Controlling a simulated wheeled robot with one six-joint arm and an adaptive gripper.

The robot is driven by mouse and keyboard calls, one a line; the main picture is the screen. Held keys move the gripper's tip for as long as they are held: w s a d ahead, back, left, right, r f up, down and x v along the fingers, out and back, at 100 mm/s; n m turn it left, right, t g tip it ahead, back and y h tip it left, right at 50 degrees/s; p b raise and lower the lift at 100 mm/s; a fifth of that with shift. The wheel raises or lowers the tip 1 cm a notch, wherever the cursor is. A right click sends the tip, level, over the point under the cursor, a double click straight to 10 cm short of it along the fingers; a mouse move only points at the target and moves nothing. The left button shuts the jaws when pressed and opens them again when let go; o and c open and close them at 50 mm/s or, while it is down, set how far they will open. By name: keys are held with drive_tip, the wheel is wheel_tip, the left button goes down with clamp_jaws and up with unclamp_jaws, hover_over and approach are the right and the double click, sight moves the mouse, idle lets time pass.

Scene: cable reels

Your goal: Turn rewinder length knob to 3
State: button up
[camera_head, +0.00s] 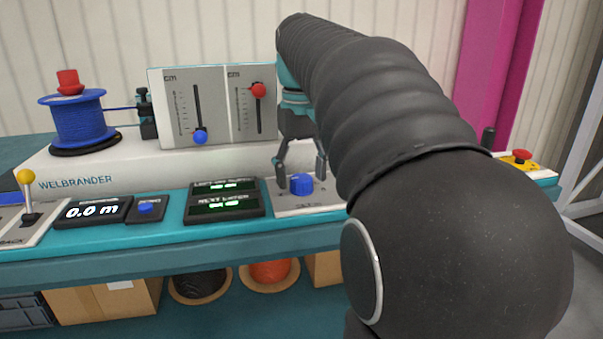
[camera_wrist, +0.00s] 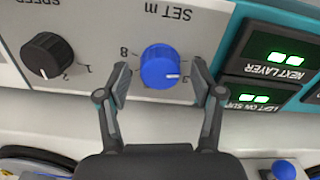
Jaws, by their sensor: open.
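The blue rewinder length knob (camera_wrist: 160,66) sits on a light grey panel marked "SET m", which appears upside down in the wrist view. A white pointer line on the knob points to the right in that view. The knob also shows in the head view (camera_head: 301,184). My gripper (camera_wrist: 159,70) is open, with one finger on each side of the knob and a small gap visible at each side. It reaches down from above in the head view (camera_head: 301,178).
A black speed knob (camera_wrist: 48,56) is beside the blue knob. Green displays (camera_head: 225,205) lie on the other side. A slider panel (camera_head: 214,105) stands behind. A red emergency button (camera_head: 522,155) is far right, and a blue cable reel (camera_head: 78,122) is at left.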

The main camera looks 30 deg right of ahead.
drive_tip(key=c, duration=1.2)
drive_tip(key=shift+o, duration=0.2)
drive_tip(key=shift+m+p, duration=0.3)
drive_tip(key=m+p, duration=0.1)
drive_tip(key=m, duration=0.1)
drive_tip(key=shift+r+m+p, duration=0.15)
drive_tip(key=shift+m+p, duration=0.15)
drive_tip(key=shift+p, duration=0.05)
drive_tip(key=shift+m+p, duration=0.4)
drive_tip(key=shift+m, duration=1.9)
drive_tip(key=shift+f, duration=0.2)
